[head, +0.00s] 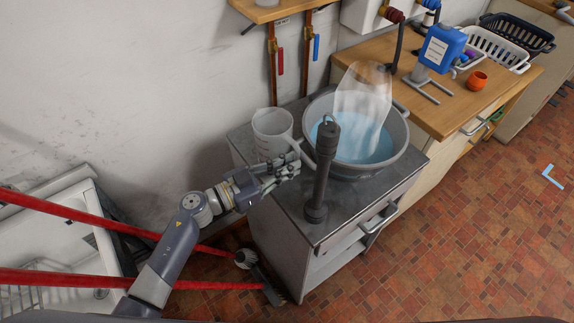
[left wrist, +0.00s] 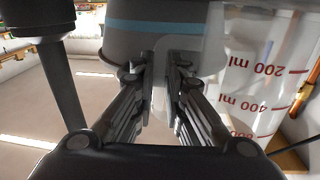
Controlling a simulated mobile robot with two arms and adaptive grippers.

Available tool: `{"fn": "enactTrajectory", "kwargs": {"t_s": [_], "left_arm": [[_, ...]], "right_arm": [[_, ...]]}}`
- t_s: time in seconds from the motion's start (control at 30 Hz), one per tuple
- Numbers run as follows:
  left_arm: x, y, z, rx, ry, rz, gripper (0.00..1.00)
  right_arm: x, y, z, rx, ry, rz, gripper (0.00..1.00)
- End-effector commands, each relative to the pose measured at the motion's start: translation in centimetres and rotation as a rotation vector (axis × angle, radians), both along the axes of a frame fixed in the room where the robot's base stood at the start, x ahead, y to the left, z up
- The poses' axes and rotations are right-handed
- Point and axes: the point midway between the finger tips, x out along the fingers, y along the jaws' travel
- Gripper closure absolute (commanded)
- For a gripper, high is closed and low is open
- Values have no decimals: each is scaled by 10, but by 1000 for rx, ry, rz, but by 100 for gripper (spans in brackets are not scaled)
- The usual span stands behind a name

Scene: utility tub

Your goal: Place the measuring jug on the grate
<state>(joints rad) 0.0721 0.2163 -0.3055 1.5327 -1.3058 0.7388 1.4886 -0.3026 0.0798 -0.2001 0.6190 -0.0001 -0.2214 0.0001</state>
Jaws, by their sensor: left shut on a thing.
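The measuring jug (head: 272,132) is a clear, whitish jug standing upright on the grey cabinet top, left of the grey basin. In the left wrist view the jug (left wrist: 262,85) shows red volume marks on the right. My left gripper (head: 287,168) is at the jug's near right side, shut on its handle. In the left wrist view its fingers (left wrist: 172,75) close around the translucent handle. A wire grate (head: 32,297) shows partly at the lower left, by the white sink; the picture edge cuts it off. My right gripper is not in view.
The grey basin (head: 398,150) with blue water and a clear vessel stands right of the jug. A dark upright cylinder (head: 322,172) stands close to my gripper. Two red poles (head: 100,222) cross in front of the white sink (head: 75,190). A brush (head: 272,290) is by the cabinet.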

Motion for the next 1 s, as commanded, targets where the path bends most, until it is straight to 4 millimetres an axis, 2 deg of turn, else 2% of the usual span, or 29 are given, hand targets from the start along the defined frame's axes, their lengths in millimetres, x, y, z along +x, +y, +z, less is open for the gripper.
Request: {"fn": "enactTrajectory", "kwargs": {"t_s": [0.23, 0.27, 0.3, 0.33, 0.37, 0.7, 0.9, 0.93, 1.0], "left_arm": [[0, 0, -5, 1, 0, 0, 100], [0, 0, -5, 2, 0, 1, 86], [0, 0, -5, 1, 0, 1, 77], [0, 0, -5, 1, 0, 1, 70], [0, 0, -5, 1, 0, 1, 68], [0, 0, -5, 1, 1, 0, 68], [0, 1, -8, 0, -2, 1, 68], [-4, 9, -2, 4, 3, 3, 68], [-13, 23, 0, 6, 5, 2, 68]], "right_arm": [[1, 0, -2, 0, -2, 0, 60], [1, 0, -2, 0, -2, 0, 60], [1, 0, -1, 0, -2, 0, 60], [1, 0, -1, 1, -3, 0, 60], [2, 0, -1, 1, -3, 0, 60], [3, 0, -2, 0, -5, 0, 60], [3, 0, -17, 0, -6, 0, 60], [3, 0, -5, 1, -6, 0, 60], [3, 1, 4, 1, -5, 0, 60]]}}
